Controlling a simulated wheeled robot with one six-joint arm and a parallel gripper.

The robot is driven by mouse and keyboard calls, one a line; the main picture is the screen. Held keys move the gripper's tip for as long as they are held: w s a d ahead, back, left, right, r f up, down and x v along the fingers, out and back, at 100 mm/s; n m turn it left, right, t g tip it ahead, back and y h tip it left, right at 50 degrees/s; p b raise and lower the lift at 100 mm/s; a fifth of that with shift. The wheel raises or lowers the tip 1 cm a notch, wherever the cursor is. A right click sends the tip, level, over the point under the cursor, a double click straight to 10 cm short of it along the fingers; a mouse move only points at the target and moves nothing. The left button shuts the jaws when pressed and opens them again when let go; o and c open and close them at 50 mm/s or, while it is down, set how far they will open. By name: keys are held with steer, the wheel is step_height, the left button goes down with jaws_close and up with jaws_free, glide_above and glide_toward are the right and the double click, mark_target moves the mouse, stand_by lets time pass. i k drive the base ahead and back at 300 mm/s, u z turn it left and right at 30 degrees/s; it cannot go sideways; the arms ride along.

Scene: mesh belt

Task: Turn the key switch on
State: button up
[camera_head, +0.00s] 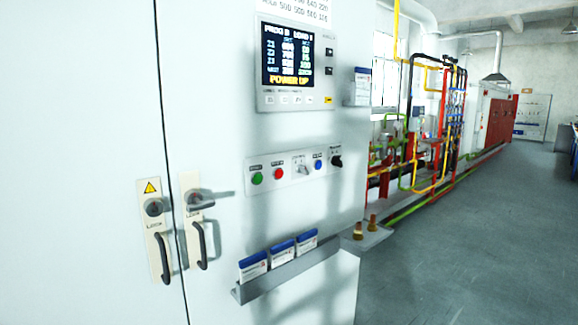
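A control strip (267,163) is set on the pale cabinet front, below a lit display. My gripper is not in view.
The display (287,61) reads "POWER UP" at the bottom. Two black door handles (163,258) (202,246) with locks stick out at left. A ledge (285,278) holding cards juts out below the strip. Grey floor (470,235) is open at right; pipework stands beyond.

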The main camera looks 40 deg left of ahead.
mark_target(300, 169)
steer(key=u, duration=0.7)
steer(key=i, duration=0.8)
steer(key=u, duration=0.9)
